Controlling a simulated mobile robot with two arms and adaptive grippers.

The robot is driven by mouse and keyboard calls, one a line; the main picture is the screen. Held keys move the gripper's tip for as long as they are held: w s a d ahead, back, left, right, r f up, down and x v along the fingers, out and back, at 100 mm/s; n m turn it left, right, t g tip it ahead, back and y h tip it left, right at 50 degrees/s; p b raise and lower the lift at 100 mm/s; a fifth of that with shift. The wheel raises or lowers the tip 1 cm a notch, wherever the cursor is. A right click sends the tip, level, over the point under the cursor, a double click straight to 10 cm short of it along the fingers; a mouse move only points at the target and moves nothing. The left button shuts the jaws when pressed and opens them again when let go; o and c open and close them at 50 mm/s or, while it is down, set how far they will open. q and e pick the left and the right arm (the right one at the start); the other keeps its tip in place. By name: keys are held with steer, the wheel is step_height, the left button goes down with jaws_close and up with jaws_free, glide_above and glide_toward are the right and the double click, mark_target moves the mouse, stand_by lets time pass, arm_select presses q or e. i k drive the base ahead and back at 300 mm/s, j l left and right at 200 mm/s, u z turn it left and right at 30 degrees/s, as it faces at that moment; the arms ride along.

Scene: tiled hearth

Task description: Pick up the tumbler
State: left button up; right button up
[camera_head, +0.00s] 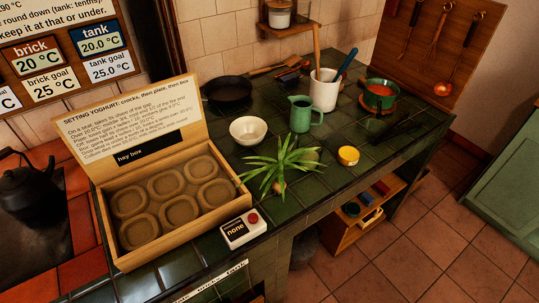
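I cannot make out a clear tumbler on the dark green tiled counter (225,170). The vessels standing on it are a green jug (301,113) with a handle, a small white bowl (248,131) and a tall white crock (323,92) with utensils in it. Neither of my grippers is in view.
An open hay box (123,245) with several round hollows fills the counter's left end. A small button box (243,228) sits beside it. Bare tiles lie near the front edge.

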mark_target(309, 140)
steer(key=i+l+u, duration=0.1)
steer(key=l+u, duration=0.6)
steer(key=u, duration=0.15)
steer(key=l+u, duration=0.45)
steer(key=k+l+u, duration=0.1)
steer(key=l+u, duration=0.15)
steer(key=u, duration=0.15)
